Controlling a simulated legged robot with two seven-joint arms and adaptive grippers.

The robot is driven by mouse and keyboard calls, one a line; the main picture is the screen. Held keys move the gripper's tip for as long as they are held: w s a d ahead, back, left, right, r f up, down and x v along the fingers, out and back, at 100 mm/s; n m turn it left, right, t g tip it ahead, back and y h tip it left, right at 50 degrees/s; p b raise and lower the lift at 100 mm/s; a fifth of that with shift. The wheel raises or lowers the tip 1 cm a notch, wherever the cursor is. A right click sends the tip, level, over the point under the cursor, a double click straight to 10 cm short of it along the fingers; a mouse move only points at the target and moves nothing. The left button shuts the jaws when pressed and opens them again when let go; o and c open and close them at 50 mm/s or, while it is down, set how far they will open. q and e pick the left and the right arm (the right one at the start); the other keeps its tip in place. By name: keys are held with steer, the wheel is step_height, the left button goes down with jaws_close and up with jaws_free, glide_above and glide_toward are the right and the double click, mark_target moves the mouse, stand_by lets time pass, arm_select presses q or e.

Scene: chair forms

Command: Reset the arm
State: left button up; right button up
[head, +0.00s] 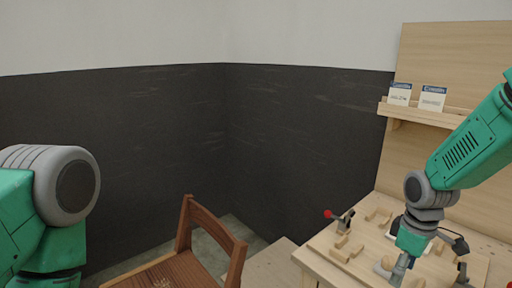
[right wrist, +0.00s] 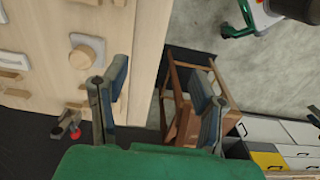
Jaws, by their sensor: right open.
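My right arm (head: 465,150) reaches in from the right in the head view and bends down at a grey wrist joint. My right gripper (head: 430,268) hangs over the light wooden workbench with its fingers apart. In the right wrist view the right gripper (right wrist: 158,85) is open, with nothing between its fingers. Beyond it lie the bench edge and the floor. A green and grey part of my left arm (head: 50,195) shows at the left of the head view. My left gripper is out of view.
The workbench top (head: 318,258) carries several wooden blocks and a red-knobbed lever (head: 342,222). A shelf (head: 425,114) with two cards stands behind it. A brown wooden chair (head: 212,232) stands left of the bench. Grey drawers (right wrist: 290,135) show in the right wrist view.

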steer(key=s+a+f+m+b, duration=0.1)
steer(key=s+f+b, duration=0.1)
steer(key=s+f, duration=0.45)
steer(key=s+a+f+m+b, duration=0.1)
steer(key=s+a+f+b, duration=0.15)
steer(key=f, duration=0.65)
steer(key=s+a+f+m+b, duration=0.1)
steer(key=s+f+m+b, duration=0.15)
steer(key=s+f, duration=0.4)
arm_select(q)
step_height(320, 180, down, 13)
steer(key=b, duration=0.6)
steer(key=shift+d+f, duration=0.15)
steer(key=shift+d, duration=0.05)
arm_select(e)
steer(key=s+f+m, duration=0.3)
steer(key=s+f, duration=0.9)
steer(key=s, duration=0.1)
steer(key=shift+s+d+t, duration=0.2)
steer(key=shift+s+t, duration=0.1)
steer(key=shift+s, duration=0.05)
arm_select(q)
steer(key=shift+a+f, duration=0.1)
steer(key=shift+a, duration=0.2)
arm_select(e)
steer(key=shift+o, duration=0.3)
steer(key=shift+a+r, duration=0.15)
steer(key=shift+a, duration=0.2)
